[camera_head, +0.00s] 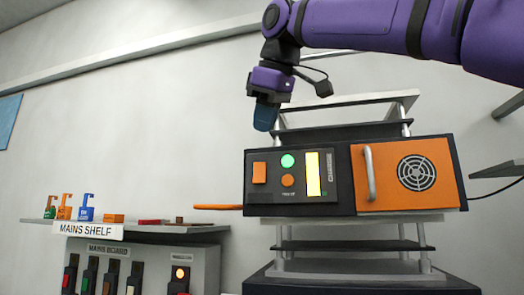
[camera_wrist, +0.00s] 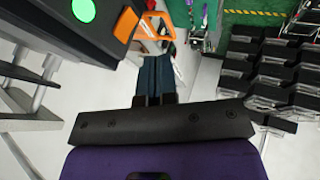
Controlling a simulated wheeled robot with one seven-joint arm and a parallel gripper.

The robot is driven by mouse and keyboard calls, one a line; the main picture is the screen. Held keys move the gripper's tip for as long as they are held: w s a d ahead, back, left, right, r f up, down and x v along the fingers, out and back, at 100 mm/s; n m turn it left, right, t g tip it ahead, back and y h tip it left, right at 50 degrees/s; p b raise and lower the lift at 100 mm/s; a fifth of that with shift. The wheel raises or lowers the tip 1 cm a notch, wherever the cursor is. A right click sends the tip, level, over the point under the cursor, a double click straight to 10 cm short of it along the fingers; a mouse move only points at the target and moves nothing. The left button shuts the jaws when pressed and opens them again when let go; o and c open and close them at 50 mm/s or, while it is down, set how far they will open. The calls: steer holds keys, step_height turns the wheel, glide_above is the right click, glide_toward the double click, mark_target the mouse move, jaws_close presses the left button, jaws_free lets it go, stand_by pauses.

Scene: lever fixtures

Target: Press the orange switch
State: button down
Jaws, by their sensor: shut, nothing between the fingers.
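The orange switch (camera_head: 259,173) is a square block on the left of the black front panel (camera_head: 270,196) of a device. It also shows in the wrist view (camera_wrist: 126,25), at the edge of the dark panel. My gripper (camera_head: 265,120) is shut and empty, with its dark blue fingers pointing down. In the head view it appears above the switch and apart from it. In the wrist view the closed fingers (camera_wrist: 154,68) are right of and below the switch, with a visible gap. Nothing hides the switch in the head view.
The panel also has a green round light (camera_head: 288,160), a round orange button (camera_head: 288,181) and a lit yellow strip (camera_head: 313,174). An orange door (camera_head: 405,176) with a grey handle is on the right. An orange bar (camera_head: 218,207) juts left. A shelf (camera_head: 150,228) holds small coloured items.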

mark_target(259, 171)
steer(key=x, duration=0.3)
steer(key=w+d+x, duration=0.1)
steer(key=x, duration=0.3)
steer(key=w+r+x, duration=0.1)
steer(key=x, duration=0.3)
steer(key=shift+d+f, duration=0.1)
steer(key=shift+d, duration=0.05)
steer(key=shift+w+d, duration=0.15)
steer(key=shift+w, duration=0.3)
steer(key=shift+w+d+f, duration=0.15)
steer(key=shift+w, duration=0.15)
steer(key=shift+r, duration=0.85)
